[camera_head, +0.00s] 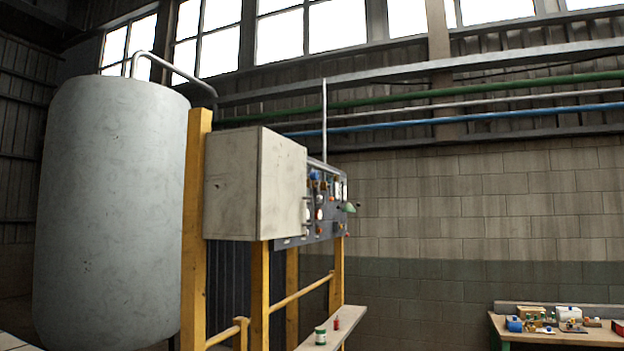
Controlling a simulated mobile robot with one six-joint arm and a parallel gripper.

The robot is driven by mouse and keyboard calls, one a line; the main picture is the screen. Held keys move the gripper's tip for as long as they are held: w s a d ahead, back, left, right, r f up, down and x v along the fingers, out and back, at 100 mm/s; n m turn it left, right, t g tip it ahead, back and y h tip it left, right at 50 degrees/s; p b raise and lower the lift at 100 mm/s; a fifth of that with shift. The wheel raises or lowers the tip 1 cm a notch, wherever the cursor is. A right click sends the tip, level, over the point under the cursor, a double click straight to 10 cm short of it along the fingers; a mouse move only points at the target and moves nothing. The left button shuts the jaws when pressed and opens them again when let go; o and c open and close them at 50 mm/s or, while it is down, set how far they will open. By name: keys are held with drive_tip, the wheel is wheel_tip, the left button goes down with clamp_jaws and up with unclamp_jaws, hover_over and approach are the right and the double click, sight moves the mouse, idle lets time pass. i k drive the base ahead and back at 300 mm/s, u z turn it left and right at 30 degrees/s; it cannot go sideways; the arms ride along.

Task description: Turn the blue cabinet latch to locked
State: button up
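A pale grey cabinet (232,190) is mounted on yellow posts left of the middle. A dark panel (290,242) with several small coloured fittings stands just right of it, seen at a steep angle. A small blue fitting (315,175) shows near the top of this panel. I cannot tell whether it is the blue latch or which way it is turned. The cabinet's front face is turned away to the right and mostly hidden. My gripper is not in view.
A large grey tank (112,215) stands at the left. Yellow posts and rails (302,291) are below the cabinet. A narrow shelf (345,318) holds a green-and-white container (320,337) and a small red item (336,323). A cluttered workbench (545,337) stands at the lower right.

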sight(313, 174)
drive_tip(key=u, duration=0.05)
drive_tip(key=i, duration=1.8)
drive_tip(key=u, duration=1.7)
drive_tip(key=k, duration=0.45)
drive_tip(key=u, duration=0.15)
